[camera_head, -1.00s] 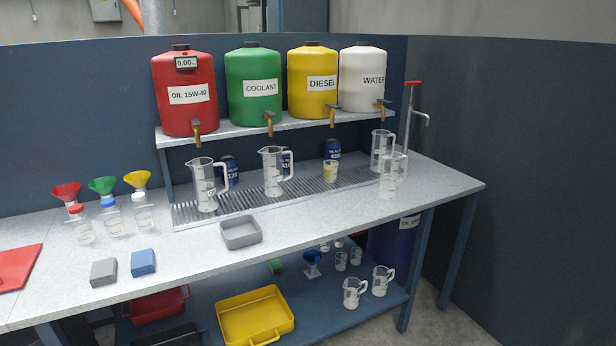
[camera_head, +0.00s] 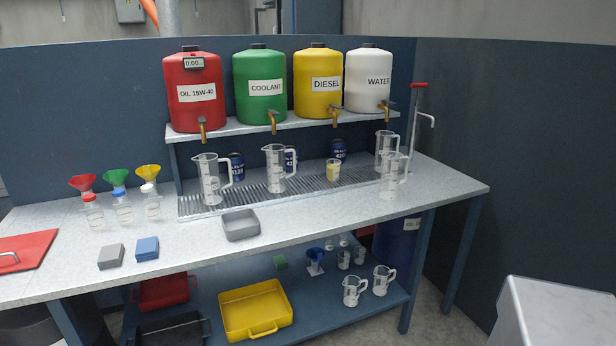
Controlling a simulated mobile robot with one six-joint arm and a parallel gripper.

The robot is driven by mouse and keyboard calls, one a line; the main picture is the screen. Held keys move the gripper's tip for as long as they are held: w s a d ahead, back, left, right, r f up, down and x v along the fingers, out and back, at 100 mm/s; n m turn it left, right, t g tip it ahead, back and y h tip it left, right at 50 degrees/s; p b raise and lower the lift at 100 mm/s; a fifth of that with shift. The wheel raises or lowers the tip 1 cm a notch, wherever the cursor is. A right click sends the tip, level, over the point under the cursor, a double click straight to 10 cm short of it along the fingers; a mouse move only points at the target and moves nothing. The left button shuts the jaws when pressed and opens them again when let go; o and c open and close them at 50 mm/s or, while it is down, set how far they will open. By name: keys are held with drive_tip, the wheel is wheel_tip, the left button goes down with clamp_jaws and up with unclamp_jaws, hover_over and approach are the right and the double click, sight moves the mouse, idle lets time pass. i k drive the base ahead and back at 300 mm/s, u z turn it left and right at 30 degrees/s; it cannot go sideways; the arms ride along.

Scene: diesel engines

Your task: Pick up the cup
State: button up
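A small clear cup with a yellowish content or marking (camera_head: 333,171) stands upright on the metal drip grate (camera_head: 230,201), below the yellow diesel tank. Clear measuring jugs with handles stand nearby: one at the left (camera_head: 210,182), one in the middle (camera_head: 274,170), and two at the right, one on the grate (camera_head: 384,150) and one in front of it (camera_head: 391,182). Smaller clear cups (camera_head: 344,259) stand on the lower shelf. Which one is the task's cup cannot be told for certain. My gripper is not in view.
Tanks labelled oil (camera_head: 193,95), coolant (camera_head: 260,88), diesel (camera_head: 318,85) and water (camera_head: 369,82) stand above on a shelf.

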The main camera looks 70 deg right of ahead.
sight(333, 167)
drive_tip(key=u, duration=0.7)
drive_tip(key=k, duration=1.9)
drive_tip(key=z, duration=1)
